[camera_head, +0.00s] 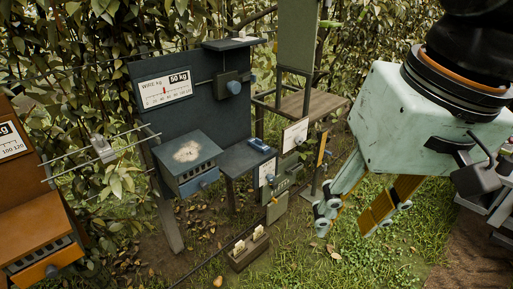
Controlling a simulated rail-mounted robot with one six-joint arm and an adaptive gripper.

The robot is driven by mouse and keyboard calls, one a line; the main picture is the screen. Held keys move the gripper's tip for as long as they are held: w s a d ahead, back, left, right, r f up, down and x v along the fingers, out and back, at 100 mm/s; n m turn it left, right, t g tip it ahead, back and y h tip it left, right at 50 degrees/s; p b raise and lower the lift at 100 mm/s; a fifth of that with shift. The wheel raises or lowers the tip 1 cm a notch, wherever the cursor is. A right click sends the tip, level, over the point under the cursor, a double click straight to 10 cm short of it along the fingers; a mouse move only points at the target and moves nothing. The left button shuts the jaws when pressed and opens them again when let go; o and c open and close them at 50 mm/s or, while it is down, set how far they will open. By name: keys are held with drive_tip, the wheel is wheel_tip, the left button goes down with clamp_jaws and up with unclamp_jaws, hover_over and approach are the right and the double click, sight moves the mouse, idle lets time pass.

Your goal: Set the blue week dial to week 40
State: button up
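My gripper (346,217) hangs at the right, pointing down and to the left over the grass. Its fingers are apart with nothing between them. It is well to the right of the blue knob and touches nothing.
The panel carries a "WIRE kg" scale (165,90) and a grey box with a blue drawer (195,183). An orange-brown station (40,235) stands at left. Wires cross at left. Grass below my gripper is clear.

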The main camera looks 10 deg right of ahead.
drive_tip(key=w+a+f+m+g+y+b, duration=0.2)
drive_tip(key=w+a+f+m+g+y, duration=0.35)
drive_tip(key=w+a, duration=0.75)
drive_tip(key=w+d+f+m+t+y, duration=0.1)
drive_tip(key=w+f+m+y, duration=0.2)
drive_tip(key=w, duration=0.4)
drive_tip(key=w+d+f+m+t+y+b, duration=0.1)
drive_tip(key=w+f+m+t+y, duration=0.1)
drive_tip(key=w+f, duration=0.35)
drive_tip(key=w+f+m+t+y, duration=0.1)
drive_tip(key=w+f+m+y, duration=0.15)
drive_tip(key=w, duration=0.65)
drive_tip(key=w+d+f+m+t+y+b, duration=0.1)
drive_tip(key=w+d+f+m+t, duration=0.25)
drive_tip(key=w+f, duration=0.35)
drive_tip(key=w+d+f+m+t+b, duration=0.1)
drive_tip(key=w+d+f+m+t, duration=0.2)
drive_tip(key=w+d+f, duration=0.3)
drive_tip(key=m+t+h, duration=0.4)
drive_tip(key=m+t, duration=0.3)
drive_tip(key=m, duration=0.1)
approach(273, 179)
drive_tip(key=v, duration=0.5)
drive_tip(key=shift+s+a+r+b, duration=0.15)
drive_tip(key=shift+s+r+b, duration=0.1)
drive_tip(key=shift+r+b, duration=0.15)
drive_tip(key=shift+w+a, duration=0.1)
drive_tip(key=shift+w, duration=0.05)
drive_tip(key=shift+b+x, duration=1)
drive_tip(key=shift+x, duration=5.7)
